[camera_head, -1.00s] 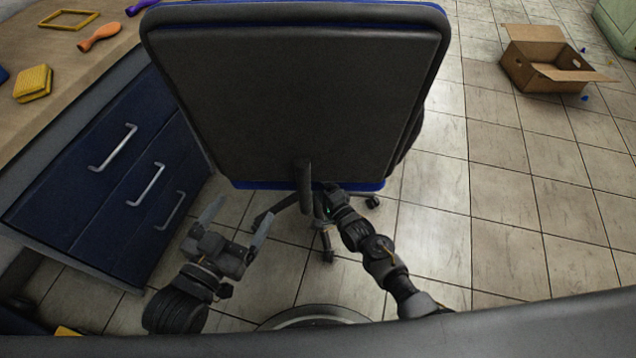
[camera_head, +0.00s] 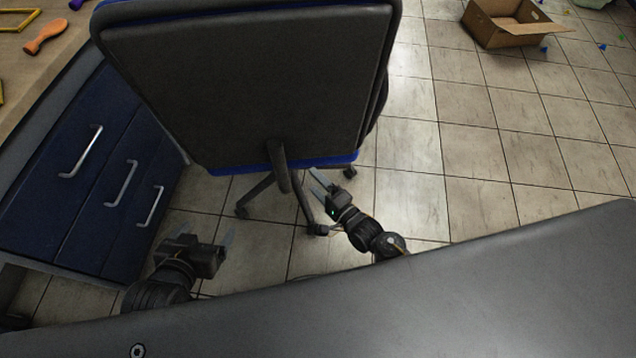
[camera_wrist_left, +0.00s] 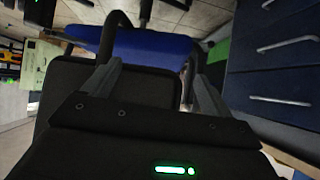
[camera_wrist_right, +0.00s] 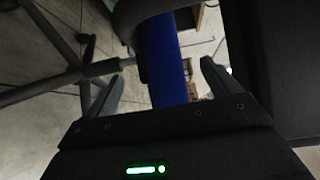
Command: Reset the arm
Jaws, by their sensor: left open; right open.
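My left gripper (camera_head: 207,236) is open and empty at the lower left in the head view, in front of the blue drawers. Its two fingers stand apart in the left wrist view (camera_wrist_left: 150,85), with the chair's blue seat beyond them. My right gripper (camera_head: 318,184) is open and empty just below the chair back in the head view, close to the chair's base. In the right wrist view its fingers (camera_wrist_right: 160,82) are apart, with part of the chair behind them; I cannot tell whether they touch it.
An office chair (camera_head: 235,90) with a dark back stands directly ahead. An open cardboard box (camera_head: 500,27) lies at the far right. The tiled floor at the right is mostly clear.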

